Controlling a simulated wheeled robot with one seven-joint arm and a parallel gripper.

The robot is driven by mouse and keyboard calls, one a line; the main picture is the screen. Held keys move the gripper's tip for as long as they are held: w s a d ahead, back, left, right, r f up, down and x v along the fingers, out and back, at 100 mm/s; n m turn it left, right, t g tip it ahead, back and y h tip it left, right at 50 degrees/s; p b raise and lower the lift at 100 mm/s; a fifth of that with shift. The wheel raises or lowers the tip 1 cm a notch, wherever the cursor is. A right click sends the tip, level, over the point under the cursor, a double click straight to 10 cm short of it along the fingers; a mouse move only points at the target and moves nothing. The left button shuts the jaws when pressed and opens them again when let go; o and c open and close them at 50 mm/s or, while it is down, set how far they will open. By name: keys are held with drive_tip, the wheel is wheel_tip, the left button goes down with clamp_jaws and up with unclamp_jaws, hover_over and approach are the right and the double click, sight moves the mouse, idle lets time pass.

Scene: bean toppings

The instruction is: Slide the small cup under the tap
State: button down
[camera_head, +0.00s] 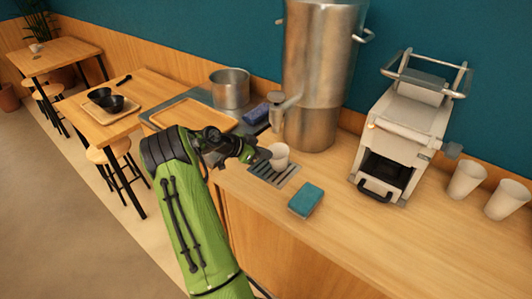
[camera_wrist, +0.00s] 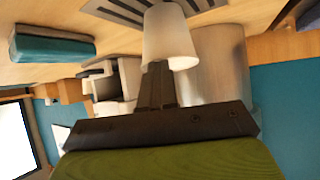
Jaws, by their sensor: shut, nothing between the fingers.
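The small white cup (camera_head: 279,158) stands upright at the back part of the dark slotted drip grate (camera_head: 262,178) on the counter. The tap (camera_head: 277,118) juts from the front left of the tall metal urn (camera_head: 318,80), above and slightly behind the cup in the picture. My gripper (camera_head: 262,155) is shut and empty, its tips at the cup's left side. In the wrist view, the cup (camera_wrist: 167,35) is just beyond my gripper's shut fingers (camera_wrist: 157,72). Whether they touch it, I cannot tell. The grate (camera_wrist: 118,12) shows beside the cup.
A teal sponge (camera_head: 306,200) lies right of the grate. A toaster-like machine (camera_head: 397,130) and two white cups (camera_head: 466,180) stand farther right. A metal pot (camera_head: 230,88) and wooden tray (camera_head: 192,117) are behind my arm. The counter's front right is clear.

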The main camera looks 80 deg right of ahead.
drive_tip(key=shift+w+a+f, duration=0.35)
drive_tip(key=shift+w+a, duration=0.2)
drive_tip(key=shift+w, duration=0.2)
drive_tip(key=shift+r, duration=0.1)
drive_tip(key=shift+s+r, duration=0.1)
